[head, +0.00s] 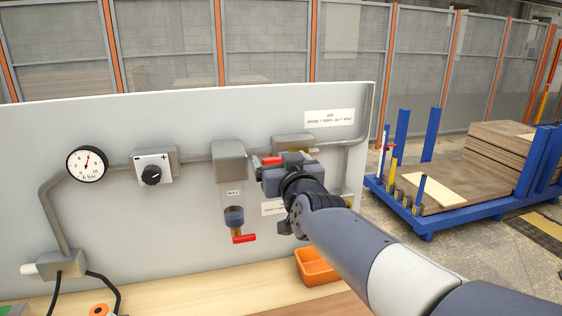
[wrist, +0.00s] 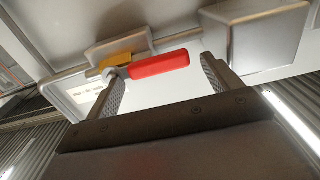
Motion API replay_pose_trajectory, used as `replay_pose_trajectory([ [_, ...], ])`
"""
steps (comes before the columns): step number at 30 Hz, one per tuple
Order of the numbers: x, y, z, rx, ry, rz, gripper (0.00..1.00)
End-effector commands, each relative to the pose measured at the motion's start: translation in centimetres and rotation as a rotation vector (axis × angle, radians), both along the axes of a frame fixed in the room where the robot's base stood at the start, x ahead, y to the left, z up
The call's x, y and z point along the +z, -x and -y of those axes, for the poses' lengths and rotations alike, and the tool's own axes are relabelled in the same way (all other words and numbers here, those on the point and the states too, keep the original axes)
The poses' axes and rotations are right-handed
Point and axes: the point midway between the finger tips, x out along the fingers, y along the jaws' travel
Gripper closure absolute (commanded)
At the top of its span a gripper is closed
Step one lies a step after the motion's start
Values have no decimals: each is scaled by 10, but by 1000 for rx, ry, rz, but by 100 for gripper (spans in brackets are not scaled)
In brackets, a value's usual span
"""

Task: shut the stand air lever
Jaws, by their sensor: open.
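The red lever (head: 271,160) shows at the upper left of my gripper (head: 277,178) in the head view, partly hidden by it. In the wrist view the red lever handle (wrist: 160,64) reaches right from a brass valve body (wrist: 113,60) and lies roughly along the grey pipe. My gripper (wrist: 163,78) is open and empty, its two fingers spread along the handle's length. The left finger overlaps the valve end of the handle; the right finger is just past its free end. I cannot tell if they touch.
A gauge (head: 87,163), a regulator knob (head: 151,175) and a filter bowl with another red lever (head: 243,238) are on the grey panel (head: 200,115). A label (head: 329,118) is at upper right. An orange bin (head: 316,267) sits below; a blue board cart (head: 430,222) stands right.

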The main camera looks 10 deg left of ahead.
Motion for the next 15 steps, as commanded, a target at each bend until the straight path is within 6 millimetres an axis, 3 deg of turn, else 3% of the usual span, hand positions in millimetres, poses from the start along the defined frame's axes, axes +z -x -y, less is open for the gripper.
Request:
replay_pose_trajectory([
  [6,0,0,0,0,0,0,16],
  [15,0,0,0,0,0,0,41],
])
